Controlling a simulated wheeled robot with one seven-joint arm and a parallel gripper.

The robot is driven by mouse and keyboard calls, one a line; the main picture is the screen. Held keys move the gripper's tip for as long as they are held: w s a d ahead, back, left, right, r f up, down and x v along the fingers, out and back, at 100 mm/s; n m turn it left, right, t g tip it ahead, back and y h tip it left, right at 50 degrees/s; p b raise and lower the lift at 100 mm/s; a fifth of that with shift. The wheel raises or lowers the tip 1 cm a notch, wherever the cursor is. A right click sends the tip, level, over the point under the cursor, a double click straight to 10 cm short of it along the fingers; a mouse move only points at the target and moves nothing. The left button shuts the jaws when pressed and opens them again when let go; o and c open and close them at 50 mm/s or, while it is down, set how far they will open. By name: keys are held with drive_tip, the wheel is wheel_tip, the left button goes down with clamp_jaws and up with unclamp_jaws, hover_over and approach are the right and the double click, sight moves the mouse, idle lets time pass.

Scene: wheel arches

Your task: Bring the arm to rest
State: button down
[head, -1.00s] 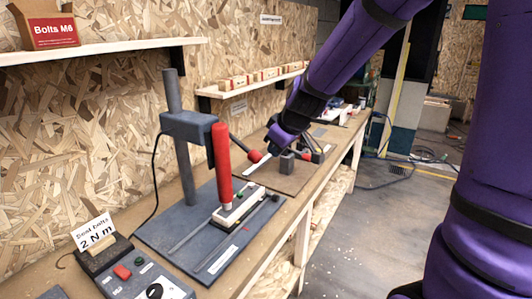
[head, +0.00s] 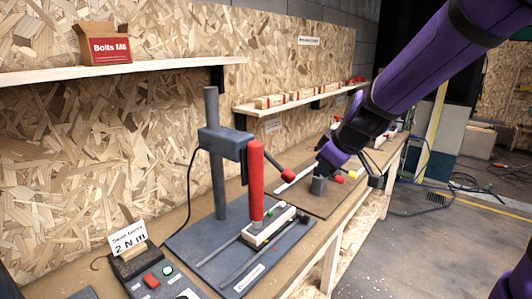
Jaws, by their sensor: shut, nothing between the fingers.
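My purple arm reaches in from the upper right of the head view, over the far part of the workbench. I cannot tell whether the gripper touches anything there.
A press with a red handle (head: 256,185) stands on a grey base plate at the near bench. A control box (head: 150,280) and a "2 N m" card (head: 128,238) are in front. Shelves hold a Bolts M6 box (head: 104,44) and small boxes. Floor (head: 430,250) right of the bench is open.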

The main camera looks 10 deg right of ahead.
drive_tip(key=s+r+m+h, duration=0.1)
drive_tip(key=s+r+m, duration=0.2)
drive_tip(key=s, duration=0.8)
drive_tip(key=s+d+r+m+h, duration=0.1)
drive_tip(key=s+r+m, duration=0.2)
drive_tip(key=s+r, duration=0.3)
drive_tip(key=s, duration=0.5)
drive_tip(key=shift+s+m+g, duration=0.3)
drive_tip(key=shift+s+m, duration=0.1)
